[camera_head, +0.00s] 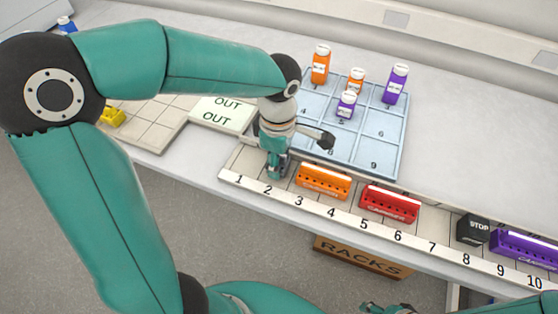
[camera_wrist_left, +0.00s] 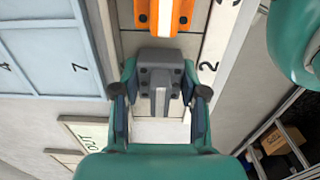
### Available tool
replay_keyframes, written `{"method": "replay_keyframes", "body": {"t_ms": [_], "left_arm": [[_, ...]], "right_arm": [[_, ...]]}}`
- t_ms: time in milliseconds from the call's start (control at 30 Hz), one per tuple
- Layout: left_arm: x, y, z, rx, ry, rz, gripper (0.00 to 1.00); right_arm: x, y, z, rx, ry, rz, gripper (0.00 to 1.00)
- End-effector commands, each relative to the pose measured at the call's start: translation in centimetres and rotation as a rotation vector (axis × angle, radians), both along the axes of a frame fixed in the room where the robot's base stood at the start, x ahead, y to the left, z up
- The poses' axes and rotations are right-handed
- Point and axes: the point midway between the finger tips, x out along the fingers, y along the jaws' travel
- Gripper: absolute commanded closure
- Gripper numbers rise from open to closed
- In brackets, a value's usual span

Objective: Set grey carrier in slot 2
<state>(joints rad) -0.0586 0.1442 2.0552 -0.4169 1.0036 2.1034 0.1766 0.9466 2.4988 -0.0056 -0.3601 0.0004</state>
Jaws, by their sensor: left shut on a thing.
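The grey carrier (camera_wrist_left: 160,72) is a small dark-grey block with a lighter raised bar. My left gripper (camera_wrist_left: 160,98) is shut on it, one finger on each side. In the wrist view the carrier lies level with the printed 2, just short of the orange carrier (camera_wrist_left: 155,15). In the head view my left gripper (camera_head: 275,172) points down over the numbered rack strip (camera_head: 236,160), by number 2, and hides the grey carrier. I cannot tell whether its base touches the strip. A part of my right gripper (camera_head: 376,308) shows at the bottom edge; its jaws are unclear.
An orange carrier (camera_head: 324,181), a red carrier (camera_head: 390,203), a black STOP block (camera_head: 473,229) and a purple carrier (camera_head: 525,247) stand along the strip. Behind is a blue tray (camera_head: 385,150) with several bottles. An OUT plate (camera_head: 222,113) lies left.

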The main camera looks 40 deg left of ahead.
Motion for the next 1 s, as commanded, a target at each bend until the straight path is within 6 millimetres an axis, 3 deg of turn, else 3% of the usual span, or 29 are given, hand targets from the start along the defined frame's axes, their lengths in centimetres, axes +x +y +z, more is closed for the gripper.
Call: {"method": "replay_keyframes", "body": {"t_ms": [400, 433, 500, 833, 1000], "left_arm": [[0.0, 0.0, -0.9, 0.000, 0.000, 0.001, 0.92], [0.0, 0.0, -0.8, 0.000, 0.000, 0.001, 0.54], [0.0, 0.0, -0.7, 0.000, -0.001, 0.000, 0.47], [0.0, 0.0, -0.5, 0.000, -0.001, 0.000, 0.47], [0.1, 0.0, 0.9, 0.000, -0.005, -0.001, 0.47]], "right_arm": [[0.0, 0.0, -0.4, 0.000, 0.000, 0.000, 0.45], [0.0, 0.0, -0.3, 0.000, 0.000, 0.000, 0.45], [0.0, 0.0, -0.2, 0.000, 0.000, 0.000, 0.45], [0.0, 0.0, 0.0, 0.000, 0.000, 0.000, 0.45], [0.0, 0.0, 0.1, 0.000, 0.000, 0.000, 0.45]]}}
